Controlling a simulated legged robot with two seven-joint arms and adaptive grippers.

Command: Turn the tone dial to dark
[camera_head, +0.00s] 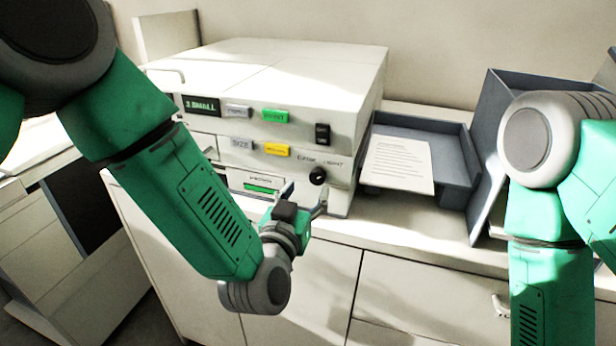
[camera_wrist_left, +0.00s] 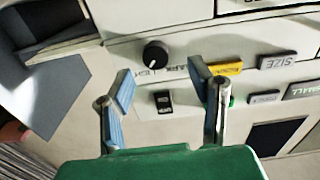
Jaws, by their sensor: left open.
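The tone dial is a small round black knob (camera_head: 318,175) on the lower right front of the white copier (camera_head: 290,70). Lettering above it includes the word LIGHT at the right. In the left wrist view, which is upside down, the dial (camera_wrist_left: 155,54) appears between and beyond my fingertips. My right gripper is out of view; only my right arm shows.
A black rocker switch (camera_head: 322,134) sits above the dial. Green (camera_head: 275,116) and yellow (camera_head: 277,150) buttons lie left of it. A grey tray (camera_head: 452,155) with a paper sheet (camera_head: 399,164) stands right of the copier. Cabinet fronts (camera_head: 300,290) are below.

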